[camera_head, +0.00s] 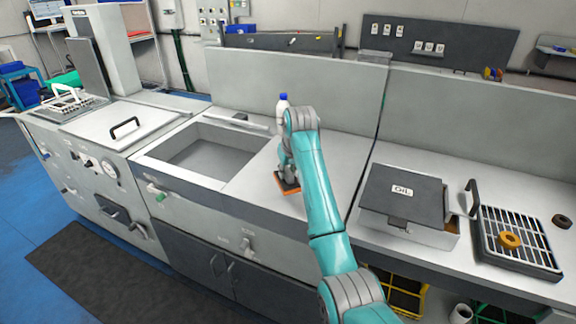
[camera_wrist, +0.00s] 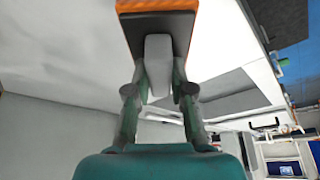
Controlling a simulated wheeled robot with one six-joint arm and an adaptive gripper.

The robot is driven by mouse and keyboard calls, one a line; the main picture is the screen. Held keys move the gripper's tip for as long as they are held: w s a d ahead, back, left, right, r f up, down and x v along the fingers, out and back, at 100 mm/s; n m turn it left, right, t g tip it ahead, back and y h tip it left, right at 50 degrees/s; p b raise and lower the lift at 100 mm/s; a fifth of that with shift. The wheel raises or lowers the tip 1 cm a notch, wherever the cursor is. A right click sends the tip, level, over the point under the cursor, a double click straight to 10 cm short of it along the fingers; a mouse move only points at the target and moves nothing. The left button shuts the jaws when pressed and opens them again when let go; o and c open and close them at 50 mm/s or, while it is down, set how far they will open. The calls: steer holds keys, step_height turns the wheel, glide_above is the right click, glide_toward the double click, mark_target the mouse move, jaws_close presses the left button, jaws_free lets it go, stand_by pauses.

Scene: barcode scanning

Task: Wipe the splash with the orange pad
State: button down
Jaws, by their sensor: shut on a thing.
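The orange pad (camera_head: 288,189) is at the light grey counter top (camera_head: 340,165), right of the sink basin. In the wrist view the pad (camera_wrist: 157,6) shows an orange edge, a dark backing and a grey grip block. My gripper (camera_wrist: 158,75) is shut on that grey block, one finger on each side. In the head view my gripper (camera_head: 287,172) is partly hidden by my teal arm. I cannot tell whether the pad touches the counter. I see no splash in either view; my arm covers part of the counter.
A white bottle with a blue cap (camera_head: 283,99) stands behind my arm near the back panel. The sunken basin (camera_head: 205,150) lies left of the pad.

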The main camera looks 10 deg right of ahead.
steer(key=shift+r, duration=1.3)
